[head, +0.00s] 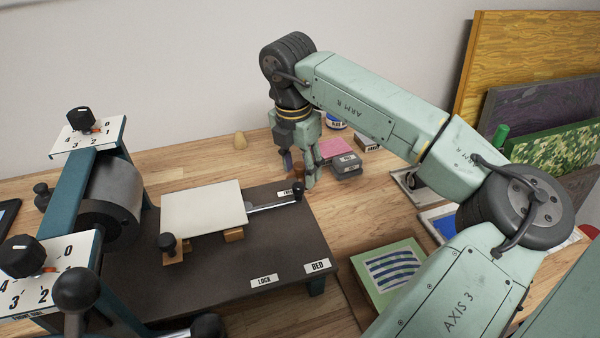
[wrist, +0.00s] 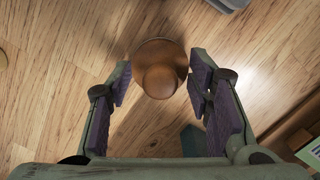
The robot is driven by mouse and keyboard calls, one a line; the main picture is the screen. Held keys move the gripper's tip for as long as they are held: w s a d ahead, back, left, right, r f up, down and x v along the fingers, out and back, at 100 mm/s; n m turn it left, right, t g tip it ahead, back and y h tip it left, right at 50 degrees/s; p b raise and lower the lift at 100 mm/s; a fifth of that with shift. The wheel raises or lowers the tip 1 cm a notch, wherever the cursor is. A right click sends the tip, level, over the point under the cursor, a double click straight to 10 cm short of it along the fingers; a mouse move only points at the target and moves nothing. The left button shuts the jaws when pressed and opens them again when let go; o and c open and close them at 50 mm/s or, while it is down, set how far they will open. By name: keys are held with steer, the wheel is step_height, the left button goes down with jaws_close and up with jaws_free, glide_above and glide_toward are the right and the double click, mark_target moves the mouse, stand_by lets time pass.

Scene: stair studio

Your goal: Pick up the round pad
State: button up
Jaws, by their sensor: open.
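A brown round pad (wrist: 160,52) with a knob on top stands on the wooden table in the wrist view, its knob towards the camera. I take this as the round pad. My gripper (wrist: 160,82) is open, with one purple-padded finger to each side of the pad's near part. Gaps show between both fingers and the pad, so it is not held. In the head view my gripper (head: 299,172) points down behind the press bed, and the pad is mostly hidden behind the fingers, with only a small brown patch showing.
A press with a dark bed (head: 240,270) and a pale board (head: 203,208) stands at the left and front. A grey block (head: 346,164) and a pink stack (head: 336,149) lie right of my gripper. Panels lean at right.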

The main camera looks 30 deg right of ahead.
steer(key=shift+c, duration=0.5)
jaws_close()
